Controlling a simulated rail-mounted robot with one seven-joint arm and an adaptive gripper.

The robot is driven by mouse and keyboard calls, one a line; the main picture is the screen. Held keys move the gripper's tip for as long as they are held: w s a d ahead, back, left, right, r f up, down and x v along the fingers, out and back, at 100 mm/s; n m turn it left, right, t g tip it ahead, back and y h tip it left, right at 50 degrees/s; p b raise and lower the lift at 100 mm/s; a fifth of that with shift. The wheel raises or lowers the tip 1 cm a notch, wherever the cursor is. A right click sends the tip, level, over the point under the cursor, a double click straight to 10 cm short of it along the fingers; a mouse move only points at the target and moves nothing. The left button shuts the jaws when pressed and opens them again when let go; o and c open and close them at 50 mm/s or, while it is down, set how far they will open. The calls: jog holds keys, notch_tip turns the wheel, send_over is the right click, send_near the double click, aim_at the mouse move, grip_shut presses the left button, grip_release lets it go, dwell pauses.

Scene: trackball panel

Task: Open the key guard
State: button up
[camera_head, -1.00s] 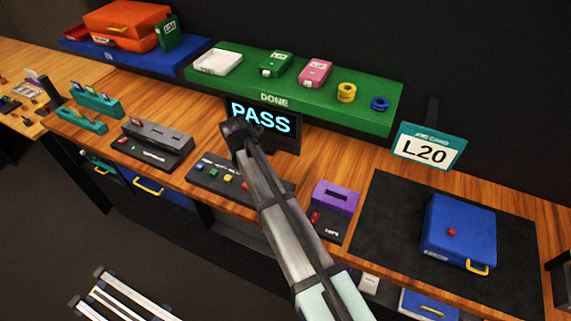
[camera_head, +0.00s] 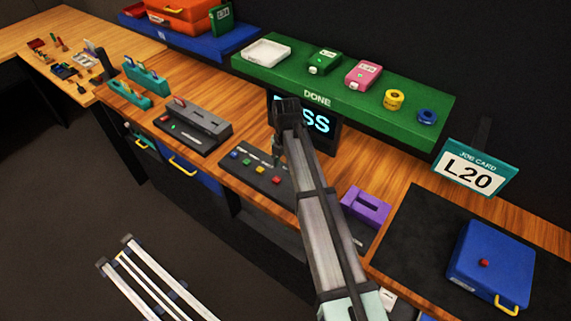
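No part is clearly recognisable as the key guard at this size. A dark panel (camera_head: 247,172) with a row of coloured buttons sits on the wooden bench, its right end hidden by my arm. A grey-lidded dark device (camera_head: 197,125) lies to its left. A purple slotted block (camera_head: 364,207) stands right of my arm, on a dark base that is partly hidden. My gripper (camera_head: 276,155) hangs from the arm's end, small and dark, over or just behind the button panel. I cannot tell its finger opening or any contact.
A screen (camera_head: 322,126), partly hidden by my arm, stands behind the panel. A green DONE shelf (camera_head: 345,104) runs behind. The L20 job card (camera_head: 474,167) and a blue case (camera_head: 490,262) on a dark mat (camera_head: 425,232) are at right. Teal racks (camera_head: 140,82) stand at left.

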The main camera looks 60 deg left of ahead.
jog(key=shift+o, duration=1.4)
jog(key=r, duration=1.2)
jog(key=shift+w+a, duration=0.15)
jog(key=shift+w, duration=0.15)
